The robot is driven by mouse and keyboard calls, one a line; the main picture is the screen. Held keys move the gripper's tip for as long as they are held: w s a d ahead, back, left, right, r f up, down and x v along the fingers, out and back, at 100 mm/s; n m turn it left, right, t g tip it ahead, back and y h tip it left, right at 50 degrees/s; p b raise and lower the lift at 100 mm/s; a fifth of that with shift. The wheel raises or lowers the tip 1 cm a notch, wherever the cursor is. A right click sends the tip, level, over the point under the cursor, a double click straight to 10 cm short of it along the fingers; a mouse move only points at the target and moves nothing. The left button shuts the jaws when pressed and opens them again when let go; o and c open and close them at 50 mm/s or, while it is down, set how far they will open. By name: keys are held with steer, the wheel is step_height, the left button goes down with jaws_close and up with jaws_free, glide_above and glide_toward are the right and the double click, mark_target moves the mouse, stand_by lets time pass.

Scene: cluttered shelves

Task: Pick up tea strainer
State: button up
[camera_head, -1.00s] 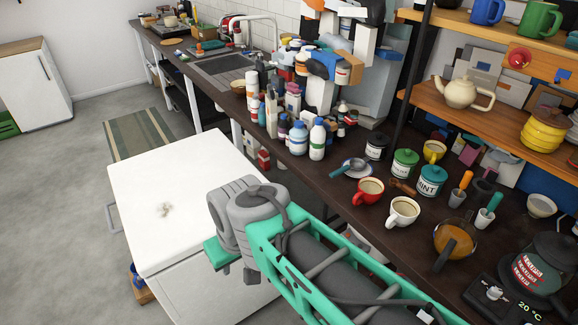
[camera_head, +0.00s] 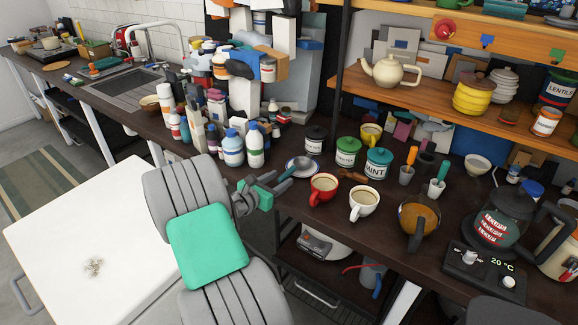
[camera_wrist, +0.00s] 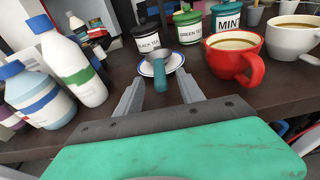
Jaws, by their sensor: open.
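The tea strainer (camera_head: 302,163) has a grey bowl and a teal handle and lies on a white saucer with a blue rim (camera_head: 314,173) on the dark counter. In the wrist view the strainer (camera_wrist: 159,72) shows with its handle pointing towards me, on the saucer (camera_wrist: 177,60). My gripper (camera_head: 268,189) is at the counter's front edge, just in front of the strainer. In the wrist view my gripper (camera_wrist: 158,88) is open and empty, with its fingers either side of the line to the handle. I cannot tell whether the handle tip is between them.
A red mug (camera_head: 323,188) and a white mug (camera_head: 364,203) stand right of the strainer. White bottles (camera_head: 255,147) stand to the left. The black tea canister (camera_head: 315,139) and green tea canister (camera_head: 347,151) stand behind. A white cabinet top (camera_head: 70,240) lies in front left.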

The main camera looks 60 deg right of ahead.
mark_target(292, 168)
steer(key=x, duration=0.7)
steer(key=shift+d+r+p, duration=0.15)
steer(key=shift+d+p, duration=0.15)
steer(key=shift+d, duration=0.05)
steer(key=shift+c, duration=0.2)
jaws_close()
